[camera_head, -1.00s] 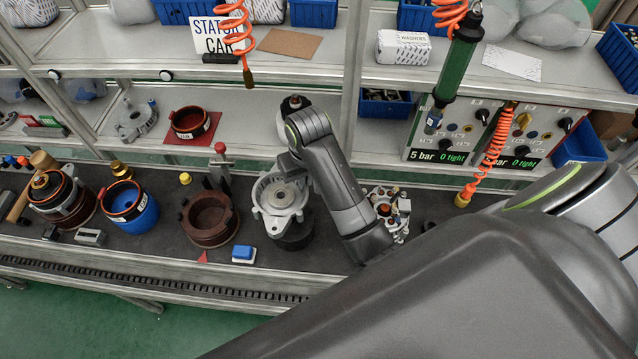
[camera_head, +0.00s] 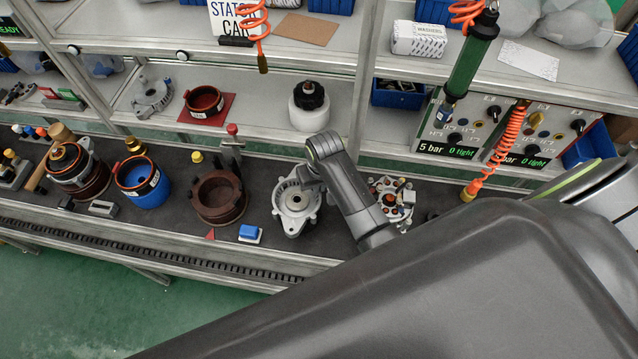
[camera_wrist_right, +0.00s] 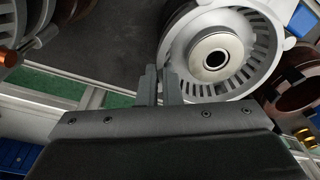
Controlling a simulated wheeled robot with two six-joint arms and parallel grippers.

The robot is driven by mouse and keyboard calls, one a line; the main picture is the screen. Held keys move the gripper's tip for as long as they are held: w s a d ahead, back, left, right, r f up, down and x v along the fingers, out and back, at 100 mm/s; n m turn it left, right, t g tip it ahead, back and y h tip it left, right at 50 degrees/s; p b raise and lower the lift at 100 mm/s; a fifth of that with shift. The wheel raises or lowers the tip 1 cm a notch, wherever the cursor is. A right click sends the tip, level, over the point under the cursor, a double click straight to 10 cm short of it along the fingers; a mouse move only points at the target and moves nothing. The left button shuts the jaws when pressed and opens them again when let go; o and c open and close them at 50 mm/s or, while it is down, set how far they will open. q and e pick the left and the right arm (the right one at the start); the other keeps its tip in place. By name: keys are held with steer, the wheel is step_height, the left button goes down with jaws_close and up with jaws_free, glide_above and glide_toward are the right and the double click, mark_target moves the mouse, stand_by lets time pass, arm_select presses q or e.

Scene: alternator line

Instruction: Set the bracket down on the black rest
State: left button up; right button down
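The bracket (camera_head: 297,205), a pale grey metal ring with slots, lugs and a central bore, lies roughly level on the bench between the brown ring and my right arm. My right gripper (camera_head: 308,183) is at its upper right edge. In the right wrist view the two fingers (camera_wrist_right: 162,85) are close together at the rim of the bracket (camera_wrist_right: 215,50) and appear shut on it. The black rest is hidden under the bracket in the head view, so contact between them cannot be seen directly. My left gripper is not in view.
A brown ring (camera_head: 219,196) and blue block (camera_head: 249,233) stand left of the bracket. A part with coloured pieces (camera_head: 392,200) is close to the right, beyond my arm. A white bottle (camera_head: 308,110) stands on the shelf behind.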

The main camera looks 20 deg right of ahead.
steer(key=shift+f, duration=0.15)
steer(key=c, duration=1.6)
jaws_free()
steer(key=shift+f, duration=0.15)
step_height(320, 180, up, 12)
steer(key=s+b, duration=0.1)
steer(key=shift+s, duration=0.3)
